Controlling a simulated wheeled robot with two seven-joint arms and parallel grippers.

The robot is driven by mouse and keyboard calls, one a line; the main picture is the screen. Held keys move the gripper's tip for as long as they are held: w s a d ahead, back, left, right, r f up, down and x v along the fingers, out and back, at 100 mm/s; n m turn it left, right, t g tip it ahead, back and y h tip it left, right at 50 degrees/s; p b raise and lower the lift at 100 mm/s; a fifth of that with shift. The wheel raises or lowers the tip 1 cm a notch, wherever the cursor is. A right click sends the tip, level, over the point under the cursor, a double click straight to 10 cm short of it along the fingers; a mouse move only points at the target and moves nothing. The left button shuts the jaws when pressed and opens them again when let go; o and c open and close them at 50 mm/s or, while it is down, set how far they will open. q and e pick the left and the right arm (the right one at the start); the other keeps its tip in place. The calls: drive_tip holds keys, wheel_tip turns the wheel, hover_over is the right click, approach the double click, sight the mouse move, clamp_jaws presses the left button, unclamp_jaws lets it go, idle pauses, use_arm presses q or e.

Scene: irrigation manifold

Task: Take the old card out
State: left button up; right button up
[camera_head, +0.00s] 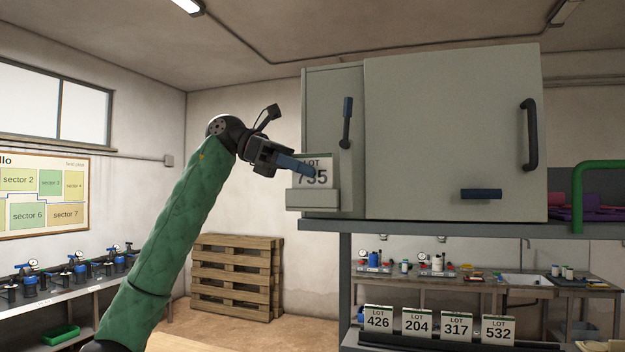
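The card marked LOT 735 (325,174) stands upright in a grey holder (312,200) on the front of the grey cabinet, at its left end. My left gripper (305,169) reaches in from the left, with a blue finger in front of the card's left part. The finger overlaps the card in this view and hides part of its print. I cannot tell whether the fingers touch the card or are shut on it. My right gripper is not in view.
The grey cabinet (440,130) has a black lever (347,121), a black handle (529,135) and a blue handle (481,194). Below it, several lot cards, including LOT 204 (416,323), stand in a dark rack. Wooden pallets (237,275) stand at the back wall.

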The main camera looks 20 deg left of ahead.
use_arm(q)
clamp_jaws()
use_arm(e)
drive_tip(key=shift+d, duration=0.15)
use_arm(q)
drive_tip(key=shift+r, duration=0.1)
